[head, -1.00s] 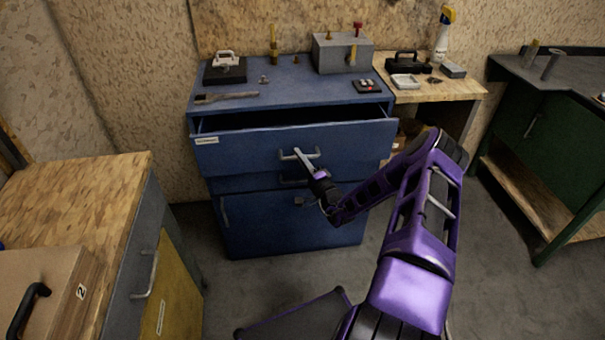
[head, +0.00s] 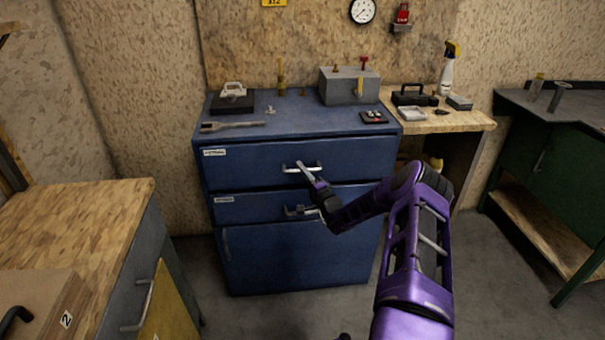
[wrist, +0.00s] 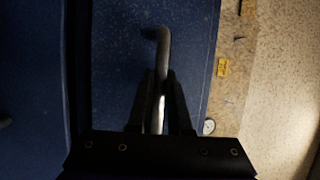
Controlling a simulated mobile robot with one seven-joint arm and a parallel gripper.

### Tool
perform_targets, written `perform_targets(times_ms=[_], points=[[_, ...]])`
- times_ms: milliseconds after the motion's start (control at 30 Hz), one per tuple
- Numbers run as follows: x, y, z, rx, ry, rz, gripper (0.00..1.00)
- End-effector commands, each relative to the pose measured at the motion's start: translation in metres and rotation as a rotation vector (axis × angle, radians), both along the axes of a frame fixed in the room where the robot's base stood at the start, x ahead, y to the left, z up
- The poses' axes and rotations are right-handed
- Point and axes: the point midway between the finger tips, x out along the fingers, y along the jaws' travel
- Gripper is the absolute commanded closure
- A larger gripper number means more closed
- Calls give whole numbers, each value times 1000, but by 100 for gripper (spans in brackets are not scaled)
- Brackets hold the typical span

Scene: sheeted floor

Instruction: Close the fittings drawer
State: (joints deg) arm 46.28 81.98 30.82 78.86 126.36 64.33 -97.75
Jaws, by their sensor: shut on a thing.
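The blue cabinet's top drawer (head: 258,166) has a small label at its upper left, too small to read for certain. Its front now sits flush or nearly flush with the cabinet, with no open gap showing above it. My gripper (head: 305,172) is at the drawer's metal handle (head: 290,169). In the wrist view the two dark fingers (wrist: 160,105) are shut on the handle bar (wrist: 163,52), one on each side of it. The fingers hide part of the bar.
A second drawer (head: 245,206) and a lower door (head: 290,260) are below. The cabinet top (head: 300,112) holds a brush, a grey block and small parts. A wooden-topped bench (head: 75,220) stands at left, a green bench (head: 550,150) at right.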

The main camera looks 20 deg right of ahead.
Motion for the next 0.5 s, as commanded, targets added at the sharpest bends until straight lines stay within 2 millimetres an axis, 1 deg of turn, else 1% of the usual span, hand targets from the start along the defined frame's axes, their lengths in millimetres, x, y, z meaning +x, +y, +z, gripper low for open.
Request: perform_targets(times_ms=[167, 200, 333, 367, 500], points=[[2, -1, 3, 0, -2, -4, 100], [2, -1, 3, 0, -3, -4, 81], [2, -1, 2, 0, -2, -3, 57], [1, -1, 2, 0, -2, -3, 53], [1, -1, 1, 0, -1, -3, 53]])
